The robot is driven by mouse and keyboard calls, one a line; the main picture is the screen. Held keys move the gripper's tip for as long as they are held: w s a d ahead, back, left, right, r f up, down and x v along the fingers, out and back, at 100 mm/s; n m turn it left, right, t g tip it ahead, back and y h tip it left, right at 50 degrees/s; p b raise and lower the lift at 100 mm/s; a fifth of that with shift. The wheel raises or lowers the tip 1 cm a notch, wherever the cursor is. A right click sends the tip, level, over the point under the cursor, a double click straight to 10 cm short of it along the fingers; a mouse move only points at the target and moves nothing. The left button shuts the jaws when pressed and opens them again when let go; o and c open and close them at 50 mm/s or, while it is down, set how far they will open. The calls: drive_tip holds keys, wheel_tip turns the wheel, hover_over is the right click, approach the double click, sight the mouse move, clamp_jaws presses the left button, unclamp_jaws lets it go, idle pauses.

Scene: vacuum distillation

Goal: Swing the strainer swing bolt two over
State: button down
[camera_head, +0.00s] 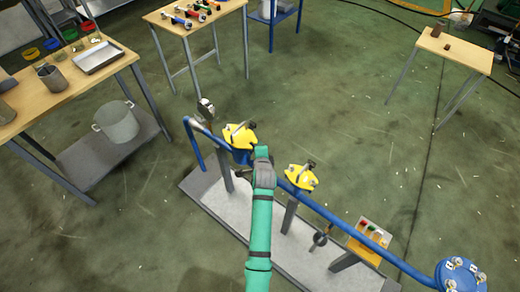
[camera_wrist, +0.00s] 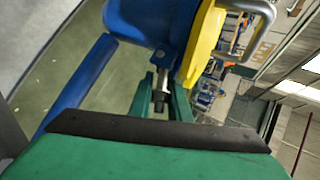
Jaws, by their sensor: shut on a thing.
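In the wrist view, my gripper (camera_wrist: 162,92) has one green finger on each side of a dark metal swing bolt (camera_wrist: 159,101). It is shut on the bolt, which hangs by a blue lug. The blue strainer body (camera_wrist: 150,14) and its yellow cover (camera_wrist: 204,42) are just beyond the fingers. A metal handle (camera_wrist: 262,12) is on the cover. In the head view, my green arm reaches up to the left yellow-covered unit (camera_head: 240,135) on the blue pipe. My fingertips and the bolt are hidden there behind my wrist.
A second yellow-covered unit (camera_head: 301,177) stands to the right on the same blue pipe (camera_head: 345,228). A blue flange (camera_head: 460,275) ends the pipe at lower right. A grey base plate (camera_head: 240,215) lies below. A wooden table (camera_head: 72,72) is at left. Open floor lies around.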

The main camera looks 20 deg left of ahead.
drive_tip(key=shift+a, duration=0.15)
drive_tip(key=c, duration=1.9)
unclamp_jaws()
drive_tip(key=s+d+f+n, duration=0.1)
drive_tip(key=s+d, duration=0.4)
drive_tip(key=s, duration=0.4)
drive_tip(key=s+d+f+n+t, duration=0.1)
drive_tip(key=s+d+f, duration=0.1)
drive_tip(key=s+d, duration=0.4)
drive_tip(key=s+d+f+t, duration=0.1)
drive_tip(key=s+d, duration=0.5)
drive_tip(key=s, duration=0.6)
drive_tip(key=shift+s+d+f+n+h, duration=0.15)
drive_tip(key=shift+s+f+n+h, duration=0.1)
drive_tip(key=shift+n+h, duration=0.15)
